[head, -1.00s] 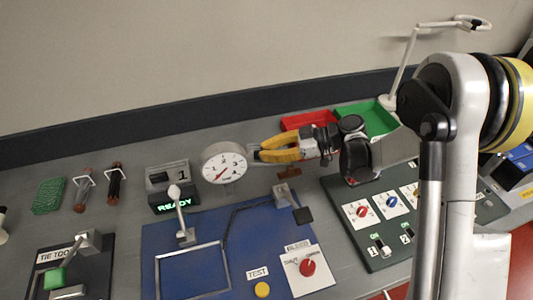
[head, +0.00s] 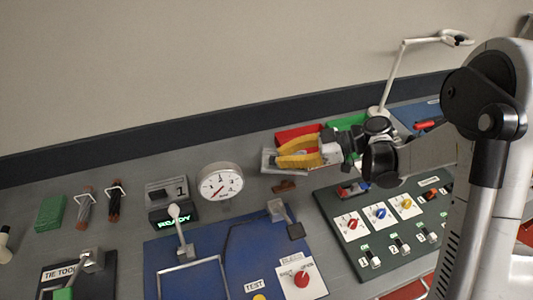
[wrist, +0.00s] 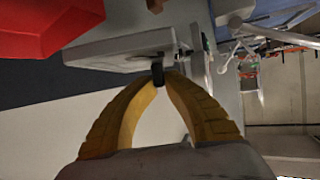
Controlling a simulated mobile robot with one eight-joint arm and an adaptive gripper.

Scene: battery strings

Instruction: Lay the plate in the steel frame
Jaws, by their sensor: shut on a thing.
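My gripper (head: 280,154) has yellow fingers and is shut on the plate (head: 267,165), a pale grey flat piece that shows beyond the fingertips near the red tray. In the wrist view the fingertips (wrist: 158,78) meet at a small dark knob on the plate (wrist: 112,48). The plate appears held above the bench, but its exact height is unclear. The steel frame (head: 160,281) is a thin bright rectangle on the blue panel at lower left, well apart from the gripper. The frame's lower part is cut off by the picture edge.
A round gauge (head: 220,183) stands between the gripper and the frame's side. A lever (head: 179,229) rises at the frame's back edge. Red (head: 299,132) and green trays sit behind the gripper.

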